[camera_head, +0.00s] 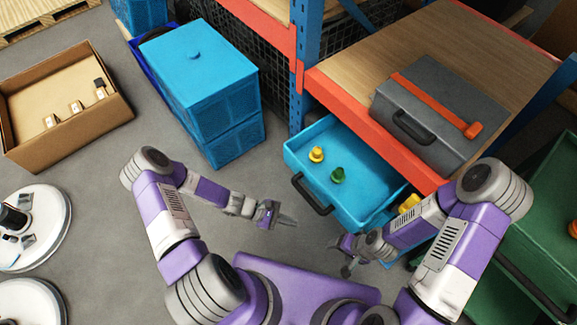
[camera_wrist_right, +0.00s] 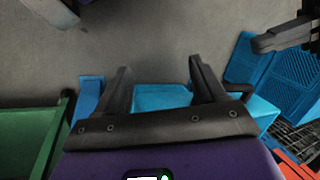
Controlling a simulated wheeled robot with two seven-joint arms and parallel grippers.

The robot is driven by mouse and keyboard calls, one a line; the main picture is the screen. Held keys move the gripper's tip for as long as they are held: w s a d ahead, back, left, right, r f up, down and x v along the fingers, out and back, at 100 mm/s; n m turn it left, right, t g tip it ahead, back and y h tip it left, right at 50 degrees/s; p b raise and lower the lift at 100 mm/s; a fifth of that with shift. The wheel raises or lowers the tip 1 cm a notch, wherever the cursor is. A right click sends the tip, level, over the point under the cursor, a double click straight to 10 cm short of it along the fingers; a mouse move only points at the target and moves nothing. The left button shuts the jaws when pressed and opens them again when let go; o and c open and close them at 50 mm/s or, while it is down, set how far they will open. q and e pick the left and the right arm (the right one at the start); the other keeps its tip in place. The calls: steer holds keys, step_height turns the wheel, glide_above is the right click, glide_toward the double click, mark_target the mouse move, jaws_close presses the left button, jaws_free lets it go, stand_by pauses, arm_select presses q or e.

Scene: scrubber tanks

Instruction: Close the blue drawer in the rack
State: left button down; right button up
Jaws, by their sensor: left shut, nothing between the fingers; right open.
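The blue drawer (camera_head: 370,160) is pulled out of the rack (camera_head: 385,135), below its orange beam. Its black handle (camera_head: 312,195) is on the front face at the lower left. A yellow piece (camera_head: 316,154) and a green piece (camera_head: 338,175) lie inside it. My left gripper (camera_head: 282,217) is shut and empty, left of the handle and apart from it. My right gripper (camera_head: 344,256) is open, in front of the drawer's near side. In the right wrist view, its fingers (camera_wrist_right: 162,88) are spread with a blue surface beyond them.
A grey toolbox (camera_head: 440,115) with an orange bar lies on the rack shelf. Stacked blue bins (camera_head: 200,85) stand left of the rack. A green container (camera_head: 545,210) is at the right. A cardboard box (camera_head: 65,105) is at the left. Floor between is clear.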

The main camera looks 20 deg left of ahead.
arm_select(q)
steer(key=w+a+f+n+t+b, duration=0.1)
steer(key=w+a+n+t+b, duration=0.1)
steer(key=w+a+n+t, duration=0.55)
steer(key=n+t+y, duration=0.2)
steer(key=n+t, duration=0.2)
steer(key=t, duration=0.2)
glide_toward(293, 156)
steer(key=shift+g, duration=0.25)
steer(key=b+x, duration=0.4)
steer(key=x, duration=0.2)
steer(key=shift+w, duration=0.1)
steer(key=shift+w+d, duration=0.2)
steer(key=shift+w, duration=0.05)
arm_select(e)
step_height(293, 156, down, 7)
steer(key=shift+f, duration=0.15)
arm_select(q)
steer(key=shift+w, duration=0.1)
